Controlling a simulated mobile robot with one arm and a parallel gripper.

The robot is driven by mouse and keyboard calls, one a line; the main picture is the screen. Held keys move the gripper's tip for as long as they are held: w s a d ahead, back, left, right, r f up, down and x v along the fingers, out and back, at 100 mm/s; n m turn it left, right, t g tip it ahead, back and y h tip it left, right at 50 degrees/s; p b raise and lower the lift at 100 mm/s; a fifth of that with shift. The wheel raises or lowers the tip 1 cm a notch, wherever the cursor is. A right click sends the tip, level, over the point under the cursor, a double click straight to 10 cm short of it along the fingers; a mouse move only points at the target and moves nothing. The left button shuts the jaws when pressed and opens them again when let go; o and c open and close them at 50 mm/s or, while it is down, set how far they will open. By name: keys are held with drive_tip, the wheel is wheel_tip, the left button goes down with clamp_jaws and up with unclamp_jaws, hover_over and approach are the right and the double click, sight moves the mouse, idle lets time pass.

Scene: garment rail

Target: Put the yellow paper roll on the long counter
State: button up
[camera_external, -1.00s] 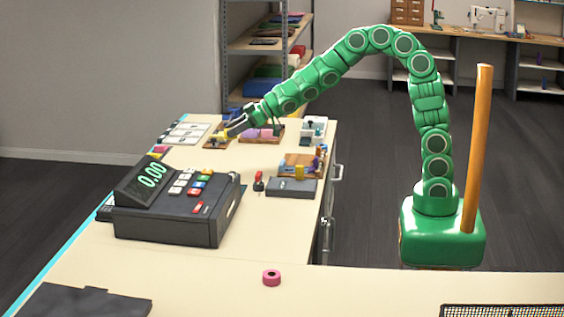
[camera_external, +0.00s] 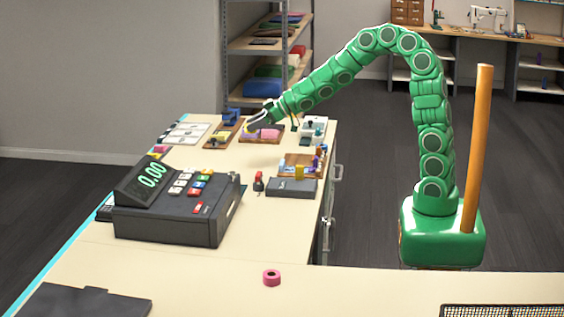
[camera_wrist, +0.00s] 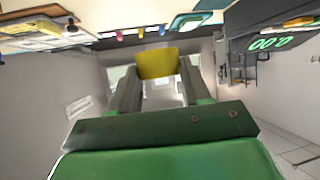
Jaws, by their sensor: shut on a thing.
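My gripper (camera_external: 252,127) is over the far end of the long counter (camera_external: 200,256). It is shut on the yellow paper roll (camera_wrist: 158,62), which sits between the fingertips in the wrist view. In the external view the roll is a small yellow spot (camera_external: 248,129) at the fingertips. It appears held just above or near a wooden tray (camera_external: 262,140) with pink items. Whether the roll touches anything below is hard to tell.
A cash register (camera_external: 175,205) stands mid-counter, with a dark grey box (camera_external: 291,188) to its right. Wooden trays with small items crowd the far end. A pink roll (camera_external: 271,278) lies on the near part, which has clear room around it.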

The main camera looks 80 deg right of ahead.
drive_tip(key=s+d+f+m+h, duration=0.1)
drive_tip(key=s+d+f, duration=0.1)
drive_tip(key=s+d, duration=0.8)
drive_tip(key=m+h, duration=0.1)
hover_over(311, 151)
wheel_tip(311, 151, down, 2)
drive_tip(key=shift+f, duration=0.1)
drive_tip(key=shift+f, duration=4.8)
drive_tip(key=shift+f, duration=0.15)
drive_tip(key=o, duration=1)
drive_tip(key=shift+o, duration=0.2)
drive_tip(key=shift+d, duration=0.1)
